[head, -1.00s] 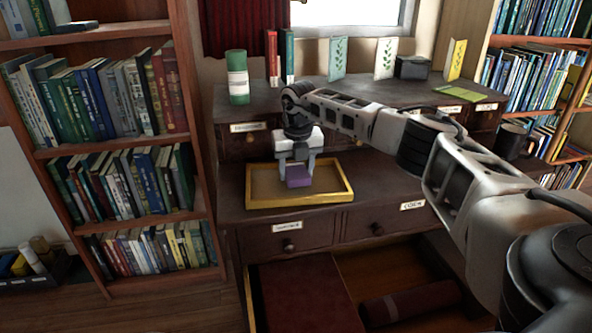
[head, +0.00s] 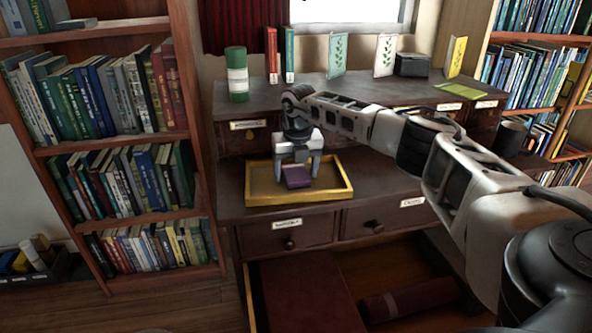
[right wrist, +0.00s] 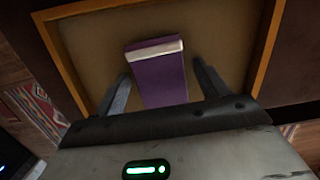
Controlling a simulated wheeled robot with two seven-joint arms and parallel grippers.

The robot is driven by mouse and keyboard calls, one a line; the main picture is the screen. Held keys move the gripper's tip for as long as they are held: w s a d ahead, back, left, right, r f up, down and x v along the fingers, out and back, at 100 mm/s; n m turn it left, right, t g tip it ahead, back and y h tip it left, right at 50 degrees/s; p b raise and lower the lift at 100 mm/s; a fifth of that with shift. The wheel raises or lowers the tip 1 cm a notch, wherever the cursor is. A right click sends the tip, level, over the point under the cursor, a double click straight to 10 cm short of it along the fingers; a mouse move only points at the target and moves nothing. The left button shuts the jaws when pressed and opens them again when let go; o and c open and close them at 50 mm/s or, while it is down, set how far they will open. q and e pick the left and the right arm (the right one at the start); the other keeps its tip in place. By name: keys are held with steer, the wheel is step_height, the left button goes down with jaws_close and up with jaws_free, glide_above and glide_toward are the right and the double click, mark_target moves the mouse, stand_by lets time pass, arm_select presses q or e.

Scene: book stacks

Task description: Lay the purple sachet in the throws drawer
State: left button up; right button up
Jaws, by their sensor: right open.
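The purple sachet (head: 297,177) lies in the yellow-rimmed tray (head: 300,198) on the desk. It has a pale band at one end in the right wrist view (right wrist: 158,78). My right gripper (head: 297,170) is open just above the tray, its fingers on either side of the sachet with gaps showing in the right wrist view (right wrist: 162,84). Below the desk a large drawer (head: 249,300) stands open, holding a dark red folded cloth (head: 305,297) and a rolled red one (head: 410,299). Its label is not visible. My left gripper is not in view.
Two shut, labelled drawers (head: 287,236) sit under the desktop; I cannot read the labels surely. A green-and-white canister (head: 237,75), books, cards and a dark box (head: 412,65) stand on the upper ledge. A dark mug (head: 511,138) is at right. Bookshelves (head: 120,140) flank the desk.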

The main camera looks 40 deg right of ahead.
steer(key=shift+b, duration=0.7)
step_height(320, 180, up, 3)
steer(key=shift+s+f+p, duration=0.1)
steer(key=shift+f+p, duration=0.1)
steer(key=shift+p, duration=0.35)
steer(key=r, duration=0.4)
steer(key=r+p, duration=0.1)
steer(key=r, duration=0.1)
steer(key=shift+s+a+r, duration=0.15)
steer(key=shift+s+a, duration=0.05)
steer(key=shift+s, duration=0.15)
step_height(320, 180, up, 6)
steer(key=p, duration=0.1)
glide_above(297, 175)
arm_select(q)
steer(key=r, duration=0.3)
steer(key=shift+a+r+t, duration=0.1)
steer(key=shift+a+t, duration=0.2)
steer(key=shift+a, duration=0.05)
arm_select(e)
steer(key=shift+s+a+r, duration=0.25)
steer(key=shift+s+r, duration=0.25)
steer(key=shift+r, duration=0.15)
